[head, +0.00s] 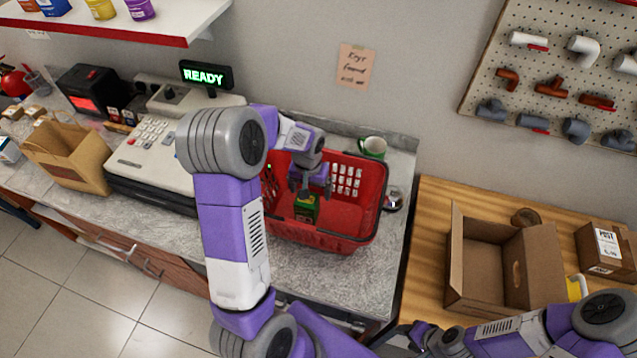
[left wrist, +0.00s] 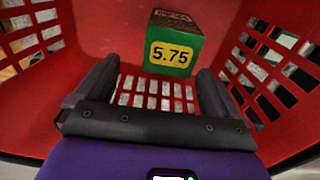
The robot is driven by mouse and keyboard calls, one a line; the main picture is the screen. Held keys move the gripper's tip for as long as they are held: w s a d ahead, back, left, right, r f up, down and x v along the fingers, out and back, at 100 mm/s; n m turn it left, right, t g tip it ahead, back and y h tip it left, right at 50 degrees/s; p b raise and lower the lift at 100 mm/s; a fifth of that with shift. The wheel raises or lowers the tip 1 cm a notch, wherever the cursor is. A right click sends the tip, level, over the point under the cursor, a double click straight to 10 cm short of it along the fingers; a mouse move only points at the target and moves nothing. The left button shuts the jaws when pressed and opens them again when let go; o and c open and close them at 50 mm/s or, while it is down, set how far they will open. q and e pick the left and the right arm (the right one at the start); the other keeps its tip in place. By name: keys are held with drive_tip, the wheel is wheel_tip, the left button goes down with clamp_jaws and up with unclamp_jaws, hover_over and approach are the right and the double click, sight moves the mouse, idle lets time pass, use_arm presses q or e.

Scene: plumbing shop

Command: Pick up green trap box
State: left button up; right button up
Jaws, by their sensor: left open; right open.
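The green trap box (head: 306,208) lies inside the red shopping basket (head: 345,238) on the counter. In the left wrist view the green box (left wrist: 171,60) shows a yellow label reading 5.75 and a red patch on top. My left gripper (head: 304,190) is inside the basket, just above and beside the box in the head view. In the left wrist view its two fingers (left wrist: 157,85) are spread, with the box beyond the fingertips and nothing between them. My right gripper (head: 420,335) is at the bottom edge of the head view, empty, near the wooden table.
The basket walls surround my left gripper. A green mug (head: 372,147) stands behind the basket and a cash register (head: 155,150) to its left. An open cardboard box (head: 482,262) sits on the wooden table (head: 425,235) at right.

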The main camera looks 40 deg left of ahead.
sight(306, 201)
use_arm(q)
drive_tip(key=shift+s+f, duration=1.2)
drive_tip(key=shift+f, duration=0.05)
drive_tip(key=shift+w+a+f+p, duration=0.1)
drive_tip(key=shift+w+f+p, duration=0.05)
drive_tip(key=shift+f, duration=1.25)
drive_tip(key=shift+w+a+f+p, duration=0.1)
drive_tip(key=shift+w+f+p, duration=0.05)
drive_tip(key=shift+f, duration=1.2)
drive_tip(key=c, duration=1.2)
drive_tip(key=shift+r, duration=0.1)
